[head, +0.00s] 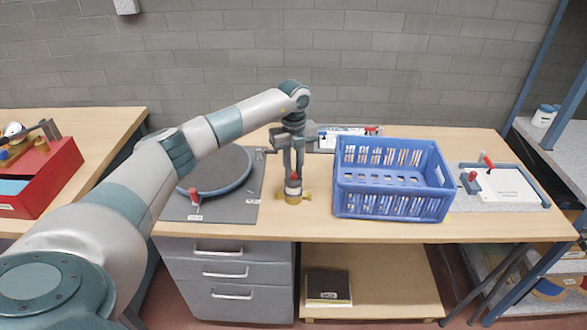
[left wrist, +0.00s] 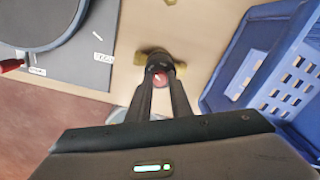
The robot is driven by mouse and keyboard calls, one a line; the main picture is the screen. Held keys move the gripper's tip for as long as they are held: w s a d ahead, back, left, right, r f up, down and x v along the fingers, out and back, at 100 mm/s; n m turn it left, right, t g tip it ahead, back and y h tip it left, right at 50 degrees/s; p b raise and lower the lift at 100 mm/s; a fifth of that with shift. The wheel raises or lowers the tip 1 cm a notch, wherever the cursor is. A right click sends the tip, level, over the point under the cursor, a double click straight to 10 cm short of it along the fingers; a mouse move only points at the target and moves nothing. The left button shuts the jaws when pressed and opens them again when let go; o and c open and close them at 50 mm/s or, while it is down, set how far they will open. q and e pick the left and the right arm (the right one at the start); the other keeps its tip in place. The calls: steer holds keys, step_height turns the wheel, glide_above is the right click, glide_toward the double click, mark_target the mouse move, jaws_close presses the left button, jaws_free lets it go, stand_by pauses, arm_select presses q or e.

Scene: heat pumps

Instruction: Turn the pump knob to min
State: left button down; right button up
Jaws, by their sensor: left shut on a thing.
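The pump (head: 293,196) is a small brass-coloured body with side ports, standing on the wooden table left of the blue crate. Its red knob (head: 294,176) is on top. My left gripper (head: 293,172) comes down from above and is shut on the knob. In the left wrist view the fingers (left wrist: 160,82) close around the red knob (left wrist: 158,78), which has a small white mark on it. The brass pump body (left wrist: 146,56) shows behind it. The min and max marks cannot be read. My right gripper is not in view.
A blue crate (head: 390,208) stands close to the right of the pump. A grey board (head: 235,211) with a round plate and red-handled lever lies to the left. A white board with red handles (head: 503,188) is at the far right. Drawers (head: 226,272) are below.

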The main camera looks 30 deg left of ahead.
mark_target(294, 174)
arm_select(q)
steer(key=c, duration=1.6)
jaws_free()
steer(key=shift+r, duration=0.1)
